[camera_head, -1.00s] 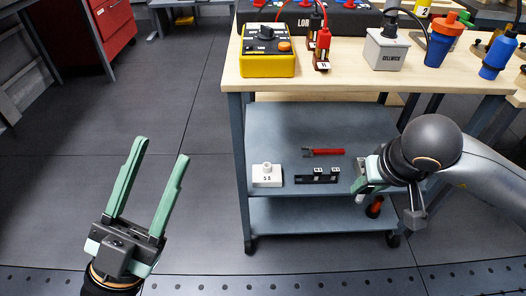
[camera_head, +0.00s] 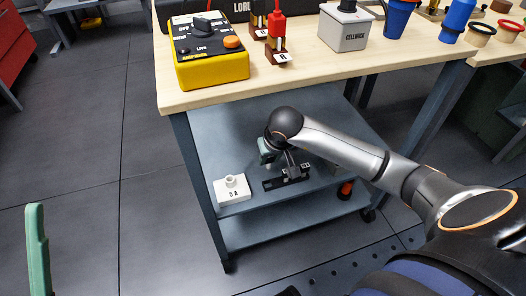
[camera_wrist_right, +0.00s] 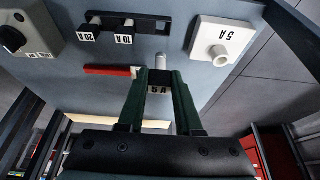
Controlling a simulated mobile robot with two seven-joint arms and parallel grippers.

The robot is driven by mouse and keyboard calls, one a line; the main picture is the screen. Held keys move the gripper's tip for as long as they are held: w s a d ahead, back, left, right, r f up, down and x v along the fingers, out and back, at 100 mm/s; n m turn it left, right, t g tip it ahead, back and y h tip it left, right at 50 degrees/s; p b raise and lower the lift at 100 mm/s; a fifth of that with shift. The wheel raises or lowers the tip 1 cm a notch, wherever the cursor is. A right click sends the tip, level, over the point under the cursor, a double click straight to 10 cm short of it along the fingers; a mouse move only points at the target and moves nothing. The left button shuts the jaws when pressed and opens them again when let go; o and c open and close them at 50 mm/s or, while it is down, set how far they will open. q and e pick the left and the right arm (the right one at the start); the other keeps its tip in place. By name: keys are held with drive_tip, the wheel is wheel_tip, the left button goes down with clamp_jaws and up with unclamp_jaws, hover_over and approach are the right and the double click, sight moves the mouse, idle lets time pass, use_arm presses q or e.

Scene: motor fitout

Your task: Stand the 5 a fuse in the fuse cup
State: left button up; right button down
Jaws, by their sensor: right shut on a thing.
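My right gripper (camera_wrist_right: 160,92) is shut on the 5 A fuse (camera_wrist_right: 159,77), a dark body with a white 5 A label between the green fingers in the right wrist view. In the head view the right gripper (camera_head: 267,150) is above the cart's shelf, behind the fuse rack; its fingertips and the fuse are hard to see. The fuse cup (camera_head: 232,189) is a white block with a raised round socket, left of the rack; it also shows in the wrist view (camera_wrist_right: 219,42), apart from the fuse. My left gripper (camera_head: 37,250) shows one green finger at the left edge, with no finger beside it.
The black fuse rack (camera_head: 287,180) lies right of the cup and holds the 10 A and 20 A fuses (camera_wrist_right: 124,27). A red-handled tool (camera_wrist_right: 107,70) lies on the shelf. The wooden bench top (camera_head: 330,72) with a yellow meter (camera_head: 210,62) overhangs the shelf (camera_head: 215,145).

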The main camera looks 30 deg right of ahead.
sight(269, 168)
drive_tip(key=shift+s, duration=0.15)
wheel_tip(269, 168, down, 3)
drive_tip(key=b, duration=0.3)
drive_tip(key=shift+f, duration=0.15)
drive_tip(key=shift+f+b, duration=0.95)
drive_tip(key=shift+f, duration=0.25)
idle(1.2)
drive_tip(key=shift+f+b, duration=1.35)
drive_tip(key=shift+f, duration=0.1)
drive_tip(key=c, duration=0.5)
unclamp_jaws()
drive_tip(key=shift+c, duration=0.2)
drive_tip(key=shift+o, duration=0.2)
